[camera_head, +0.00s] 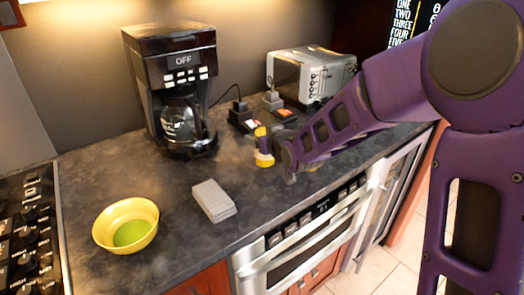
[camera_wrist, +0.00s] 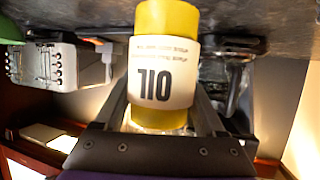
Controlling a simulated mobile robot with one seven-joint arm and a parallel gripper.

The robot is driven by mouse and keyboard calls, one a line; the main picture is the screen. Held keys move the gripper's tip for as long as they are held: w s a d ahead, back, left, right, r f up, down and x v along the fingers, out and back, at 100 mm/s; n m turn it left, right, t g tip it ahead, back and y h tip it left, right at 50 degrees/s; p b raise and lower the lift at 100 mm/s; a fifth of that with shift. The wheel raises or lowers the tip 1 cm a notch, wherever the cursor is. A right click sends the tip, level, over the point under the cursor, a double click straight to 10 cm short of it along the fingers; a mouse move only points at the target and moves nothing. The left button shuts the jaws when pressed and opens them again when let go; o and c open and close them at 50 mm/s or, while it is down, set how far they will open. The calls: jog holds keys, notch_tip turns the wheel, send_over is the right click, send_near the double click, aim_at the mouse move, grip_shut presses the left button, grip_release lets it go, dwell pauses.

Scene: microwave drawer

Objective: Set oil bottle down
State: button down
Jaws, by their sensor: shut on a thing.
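The oil bottle (camera_head: 264,146) is yellow with a white label and stands about upright over the counter, right of the coffee maker. In the wrist view the bottle (camera_wrist: 165,22) fills the middle, its "OIL" label upside down in the picture. My gripper (camera_head: 276,151) is shut on the bottle, coming from the right; its fingers show on both sides of it in the wrist view. The dark stone counter (camera_head: 165,225) lies under it. I cannot tell whether the bottle's base touches the counter.
A black coffee maker (camera_head: 172,85) stands left of the bottle and a silver toaster (camera_head: 305,73) behind it. Small dark-based items (camera_head: 242,113) sit just behind the bottle. A yellow bowl (camera_head: 126,224) and grey block (camera_head: 213,200) are at the front left. Counter between block and bottle is clear.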

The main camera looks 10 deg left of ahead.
jog(key=shift+f, duration=1.7)
jog(key=shift+f+b, duration=0.15)
jog(key=shift+b, duration=0.2)
grip_release()
jog(key=shift+d+r, duration=0.1)
jog(key=shift+r, duration=0.15)
jog(key=p+v, duration=0.1)
jog(key=v, duration=1.1)
jog(key=shift+p, duration=0.35)
